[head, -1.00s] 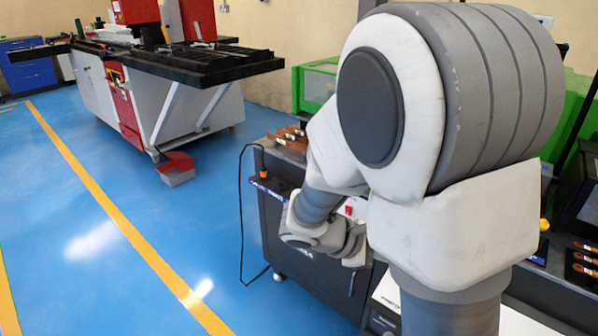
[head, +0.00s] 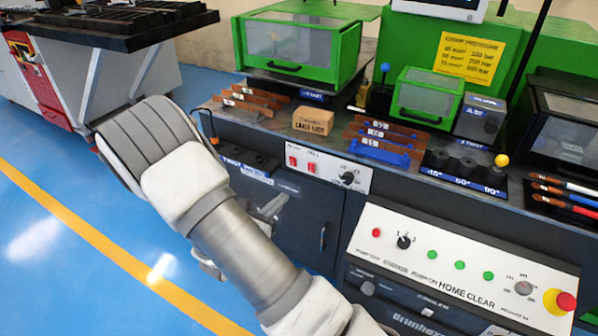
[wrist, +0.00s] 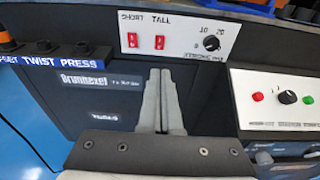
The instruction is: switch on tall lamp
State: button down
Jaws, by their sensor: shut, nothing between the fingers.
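A white panel (head: 317,168) on the bench front carries two red rocker switches and a dark knob. In the wrist view the panel (wrist: 180,55) shows the labels SHORT and TALL. The red switch under TALL (wrist: 160,42) is the right one; it also shows in the head view (head: 312,167). The SHORT switch (wrist: 132,40) is to its left. My gripper (wrist: 161,72) is shut and empty, its fingertips below the TALL switch in the wrist view, apparently apart from it. In the head view my gripper (head: 272,207) is left of and below the panel. I cannot identify the tall lamp itself.
A twist press strip (wrist: 62,56) juts out left of the panel. A white control panel (head: 455,262) with green buttons and a red-yellow stop button stands at right. Copper bars, a cardboard box (head: 313,120) and green machines crowd the bench top. Blue floor is open at left.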

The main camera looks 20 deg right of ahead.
jog(key=shift+w+f, duration=0.1)
dwell(0.3)
jog(key=b, duration=0.4)
send_near(310, 167)
jog(key=x, duration=0.5)
jog(key=shift+d+f, duration=0.15)
jog(key=shift+f, duration=0.2)
jog(key=shift+w+d+r, duration=0.15)
jog(key=shift+w+d, duration=0.25)
jog(key=shift+d, duration=0.05)
jog(key=shift+r, duration=0.1)
jog(key=shift+w+d+r+y+p, duration=0.2)
jog(key=shift+r+y+p, duration=0.2)
jog(key=shift+p, duration=0.7)
jog(key=shift+f+g, duration=0.25)
jog(key=shift+g, duration=0.05)
